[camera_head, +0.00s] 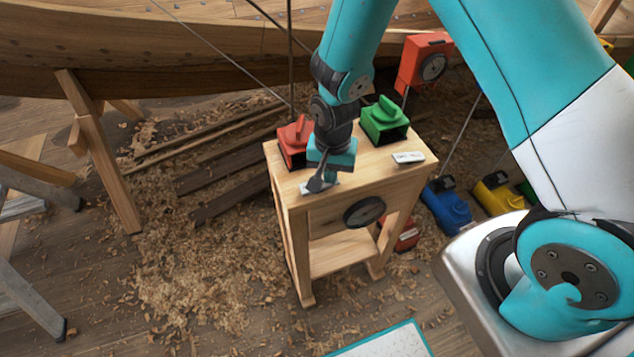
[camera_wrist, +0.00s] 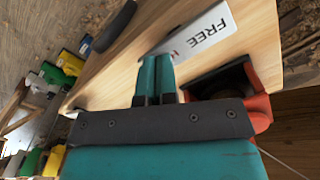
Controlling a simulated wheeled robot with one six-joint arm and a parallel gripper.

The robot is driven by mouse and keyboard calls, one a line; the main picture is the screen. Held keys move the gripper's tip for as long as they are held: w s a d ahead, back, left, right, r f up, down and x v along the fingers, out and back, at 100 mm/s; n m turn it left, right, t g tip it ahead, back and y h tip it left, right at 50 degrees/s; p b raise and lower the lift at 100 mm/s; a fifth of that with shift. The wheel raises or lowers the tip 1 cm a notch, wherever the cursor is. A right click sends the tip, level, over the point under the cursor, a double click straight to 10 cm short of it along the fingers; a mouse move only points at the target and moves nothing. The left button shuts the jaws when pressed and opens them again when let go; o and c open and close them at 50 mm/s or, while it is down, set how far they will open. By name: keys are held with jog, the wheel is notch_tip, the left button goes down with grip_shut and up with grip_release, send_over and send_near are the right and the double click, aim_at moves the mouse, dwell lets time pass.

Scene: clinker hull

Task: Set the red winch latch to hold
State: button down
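The red winch latch (camera_head: 291,151) sits on the left of a small wooden stand's top, partly hidden behind my wrist. In the wrist view the red latch (camera_wrist: 259,105) is at the right, with a dark opening facing the label; its setting cannot be told. A white label (camera_wrist: 190,42) reading "FREE" and a partly covered second word lies in front of it. My gripper (camera_head: 317,183) points down over this label near the stand's front left. In the wrist view its teal fingers (camera_wrist: 157,75) are together with nothing visible between them, beside the latch.
A green latch (camera_head: 385,123) stands right of the red one, with its own white label (camera_head: 408,158). A dark round disc (camera_head: 365,211) is on the stand's front. A red box (camera_head: 425,62) hangs behind. Blue (camera_head: 447,207) and yellow (camera_head: 497,195) units lie right. Shavings cover the floor.

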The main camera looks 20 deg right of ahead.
jog(key=shift+f, duration=0.15)
jog(key=shift+r+p, duration=2.85)
jog(key=shift+r, duration=0.7)
jog(key=shift+r, duration=0.2)
jog(key=s+a+r+n+y, duration=0.2)
jog(key=s+r+n, duration=0.4)
jog(key=s+r, duration=0.3)
jog(key=s+a+r+n+y, duration=0.2)
jog(key=s+r+n, duration=0.5)
jog(key=r, duration=1.1)
jog(key=s, duration=0.2)
jog(key=shift+s+a+r, duration=0.25)
jog(key=shift+s+a, duration=0.05)
jog(key=shift+a, duration=0.05)
